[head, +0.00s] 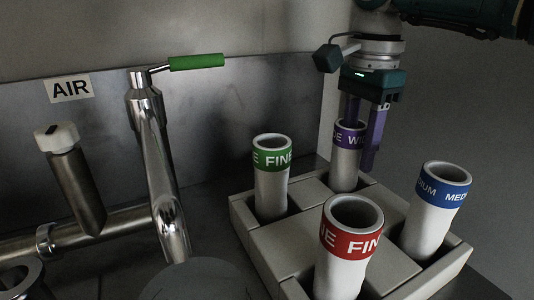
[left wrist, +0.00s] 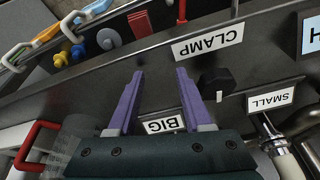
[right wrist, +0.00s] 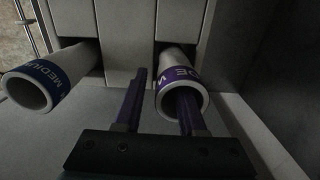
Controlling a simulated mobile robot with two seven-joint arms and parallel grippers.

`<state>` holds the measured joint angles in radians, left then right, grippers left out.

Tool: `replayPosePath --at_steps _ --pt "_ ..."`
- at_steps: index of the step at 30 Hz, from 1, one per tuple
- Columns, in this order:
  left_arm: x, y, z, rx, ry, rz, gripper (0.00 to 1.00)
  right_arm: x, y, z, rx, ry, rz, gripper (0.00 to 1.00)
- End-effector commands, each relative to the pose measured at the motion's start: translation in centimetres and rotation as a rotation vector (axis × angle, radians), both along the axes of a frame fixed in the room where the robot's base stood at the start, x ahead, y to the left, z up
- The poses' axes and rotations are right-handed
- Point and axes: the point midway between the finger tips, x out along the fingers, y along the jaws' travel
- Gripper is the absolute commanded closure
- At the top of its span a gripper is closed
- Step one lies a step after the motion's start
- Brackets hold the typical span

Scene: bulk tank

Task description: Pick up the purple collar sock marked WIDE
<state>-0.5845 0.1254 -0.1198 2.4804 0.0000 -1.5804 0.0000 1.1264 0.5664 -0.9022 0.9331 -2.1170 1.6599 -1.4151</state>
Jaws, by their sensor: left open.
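The purple collar sock (head: 345,158) is a pale tube with a purple band reading "WI…", standing in the back slot of the tray. It also shows in the right wrist view (right wrist: 178,62). My right gripper (head: 362,135) points down over it and is open. My left gripper (left wrist: 156,100) is open and empty, seen only in the left wrist view.
The tray (head: 285,245) also holds socks with green (head: 271,165), red (head: 350,240) and blue (head: 436,200) collars. A steel tap (head: 160,165) with a green lever stands left. A CLAMP label (left wrist: 208,41) and a black knob (left wrist: 216,84) are near my left gripper.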

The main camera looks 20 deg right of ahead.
Motion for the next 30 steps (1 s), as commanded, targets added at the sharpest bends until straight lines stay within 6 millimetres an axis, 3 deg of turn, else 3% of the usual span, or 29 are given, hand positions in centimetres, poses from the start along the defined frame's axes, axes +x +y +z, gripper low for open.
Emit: replayPosePath --at_steps 9,20,30 --pt "0.15 -0.22 0.01 -0.008 -0.004 0.005 0.5 0.0 0.01 -0.65 0.0 -0.001 0.001 0.61" --pt "0.18 -0.26 0.02 -0.01 -0.005 0.006 0.5 0.01 0.02 -0.62 0.0 -0.001 0.001 1.0" --pt "0.18 -0.14 0.01 -0.005 -0.005 0.003 0.5 0.01 0.01 -0.61 0.0 -0.001 0.0 1.0"
